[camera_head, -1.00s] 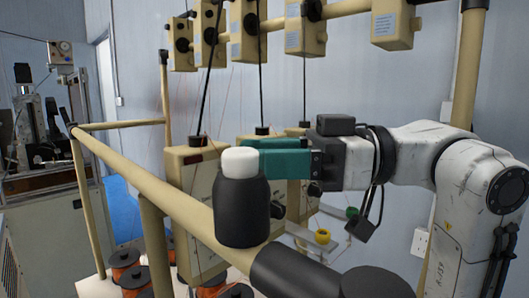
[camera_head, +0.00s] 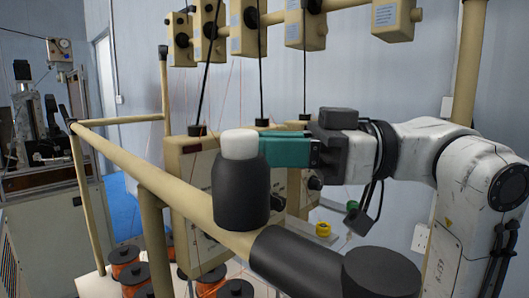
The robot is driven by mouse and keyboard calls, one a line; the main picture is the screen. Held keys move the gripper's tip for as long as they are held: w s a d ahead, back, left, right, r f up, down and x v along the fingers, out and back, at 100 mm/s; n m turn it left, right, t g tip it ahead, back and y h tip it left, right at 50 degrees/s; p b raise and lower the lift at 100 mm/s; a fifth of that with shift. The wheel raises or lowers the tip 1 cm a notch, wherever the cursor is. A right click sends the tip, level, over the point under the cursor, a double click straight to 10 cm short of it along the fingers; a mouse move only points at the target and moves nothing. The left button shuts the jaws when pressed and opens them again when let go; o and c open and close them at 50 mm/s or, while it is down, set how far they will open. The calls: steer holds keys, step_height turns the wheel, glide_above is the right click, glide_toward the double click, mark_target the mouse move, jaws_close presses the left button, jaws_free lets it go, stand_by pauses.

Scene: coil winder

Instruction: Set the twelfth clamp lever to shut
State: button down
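My gripper (camera_head: 268,149) reaches in from the right, with teal fingers pointing left. I see the fingers from the side, and their tips are at or behind a white cap (camera_head: 240,144) on a black bottle-shaped part (camera_head: 241,196). I cannot tell whether they touch the cap or whether the fingers are apart. The black part stands by a cream rail (camera_head: 150,180) in the foreground. I cannot pick out the twelfth clamp lever or any numbering in this view.
Cream boxes (camera_head: 398,18) with dark knobs hang on an upper bar. Further cream boxes (camera_head: 199,158) stand behind the rail, with wires and black rods between. Copper spools (camera_head: 124,262) stand at lower left. Black cylinders (camera_head: 292,262) block the front.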

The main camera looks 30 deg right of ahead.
steer(key=f+n+y+b, duration=0.2)
steer(key=n+b, duration=0.1)
steer(key=b, duration=0.4)
steer(key=f+n+g+y+b, duration=0.1)
steer(key=n+y+b, duration=0.1)
steer(key=b, duration=0.5)
steer(key=f+n+y+b, duration=0.2)
steer(key=n+b, duration=0.2)
steer(key=b, duration=0.3)
steer(key=shift+w+a+f+n+g+y, duration=0.15)
steer(key=shift+w+f+n+g+y, duration=0.15)
steer(key=shift+g+y, duration=0.1)
steer(key=shift+r+n+b, duration=0.1)
steer(key=shift+n+b, duration=0.3)
steer(key=shift+b, duration=0.1)
steer(key=c, duration=1)
jaws_free()
